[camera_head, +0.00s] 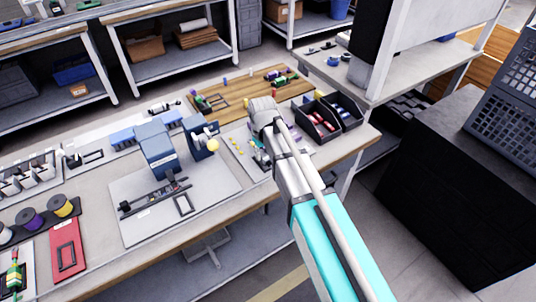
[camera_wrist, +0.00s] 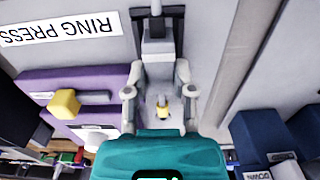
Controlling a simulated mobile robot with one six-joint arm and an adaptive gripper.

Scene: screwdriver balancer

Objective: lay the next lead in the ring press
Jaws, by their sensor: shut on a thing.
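My gripper (camera_wrist: 161,100) shows in the wrist view with its two grey fingers above a pale board. The ring press, a purple block (camera_wrist: 78,84) with a yellow knob (camera_wrist: 65,103), stands just left of the fingers, by an upside-down RING PRESS label (camera_wrist: 60,27). The lead appears apart from the purple block. In the head view my arm covers the gripper and most of the press; a bit of purple (camera_head: 293,132) shows right of it.
Black bins (camera_head: 318,122) stand to the right, a wooden board (camera_head: 230,100) behind. Blue blocks (camera_wrist: 255,135) stand right of the gripper in the wrist view.

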